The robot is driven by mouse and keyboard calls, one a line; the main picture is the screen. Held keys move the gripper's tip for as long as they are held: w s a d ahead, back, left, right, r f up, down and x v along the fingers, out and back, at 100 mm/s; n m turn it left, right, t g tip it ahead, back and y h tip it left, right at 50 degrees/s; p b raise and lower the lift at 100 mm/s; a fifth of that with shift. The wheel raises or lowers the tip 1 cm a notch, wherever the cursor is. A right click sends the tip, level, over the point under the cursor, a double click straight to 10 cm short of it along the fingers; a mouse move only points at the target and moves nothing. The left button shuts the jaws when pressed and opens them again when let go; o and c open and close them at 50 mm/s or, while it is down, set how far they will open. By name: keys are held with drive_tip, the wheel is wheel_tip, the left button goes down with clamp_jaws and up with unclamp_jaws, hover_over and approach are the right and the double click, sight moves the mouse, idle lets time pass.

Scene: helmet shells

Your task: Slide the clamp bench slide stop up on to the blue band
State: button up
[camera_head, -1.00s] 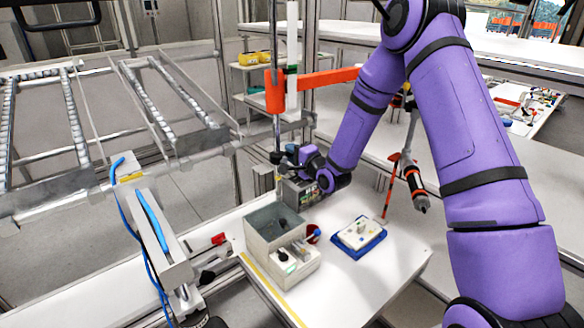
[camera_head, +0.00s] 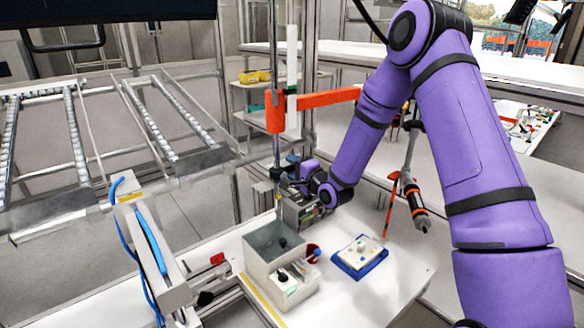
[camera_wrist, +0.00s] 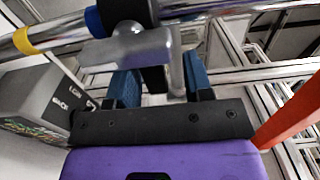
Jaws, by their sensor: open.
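The bench slide's metal rod (camera_wrist: 45,38) crosses the top of the wrist view and stands upright in the head view (camera_head: 276,150). It bears a yellow band (camera_wrist: 22,40) and a blue band (camera_wrist: 95,22). The slide stop is a black collar (camera_wrist: 127,10) with a grey metal clamp body (camera_wrist: 130,46), right beside the blue band. A grey pin (camera_wrist: 176,70) reaches from it toward the space between my fingers. My gripper (camera_wrist: 160,84) is open, its blue fingers either side of the pin; contact is unclear. In the head view my gripper (camera_head: 291,178) is at the rod, its fingertips small and partly hidden.
An orange arm (camera_head: 325,98) joins the rod above my gripper. A grey box (camera_head: 262,262) and a blue tray with a white block (camera_head: 360,256) stand on the white table below. A grey labelled device (camera_wrist: 40,110) is close at left in the wrist view. A tool (camera_head: 415,200) hangs at right.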

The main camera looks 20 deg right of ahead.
drive_tip(key=v, duration=1)
drive_tip(key=shift+s, duration=0.15)
drive_tip(key=shift+r, duration=0.1)
drive_tip(key=s+d+r+n+g+h, duration=0.25)
drive_tip(key=s+r+n, duration=0.2)
drive_tip(key=r, duration=0.35)
drive_tip(key=s+d+r+n+g+h, duration=0.1)
drive_tip(key=s+r+n+g+h, duration=0.3)
drive_tip(key=r, duration=0.3)
drive_tip(key=s+r+n+g, duration=0.2)
drive_tip(key=s+r, duration=0.2)
drive_tip(key=s, duration=0.9)
drive_tip(key=s+r+n+g, duration=0.3)
drive_tip(key=s, duration=1.1)
drive_tip(key=shift+a+r, duration=0.4)
drive_tip(key=shift+a, duration=0.05)
